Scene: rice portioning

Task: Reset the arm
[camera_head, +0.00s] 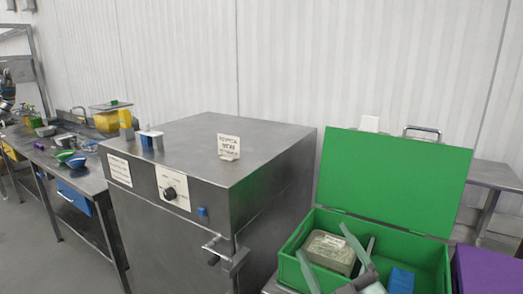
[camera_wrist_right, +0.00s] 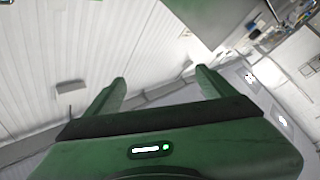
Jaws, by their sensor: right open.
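My right gripper (camera_head: 322,240) shows in the head view at the lower right, in front of the open green box (camera_head: 437,262). Its two pale green fingers are spread apart. In the right wrist view the same gripper (camera_wrist_right: 160,78) is open, with nothing between its fingers. A lidded container (camera_head: 327,250) with pale contents is inside the box and shows behind and between the fingers. I cannot tell how far the fingers are from it. My left gripper is not in view.
The green lid (camera_head: 395,180) stands upright behind the box. A blue item (camera_head: 401,280) lies inside, and a purple box (camera_head: 488,270) is at right. A large steel cabinet (camera_head: 200,225) stands to the left. A cluttered steel bench (camera_head: 85,180) is farther left.

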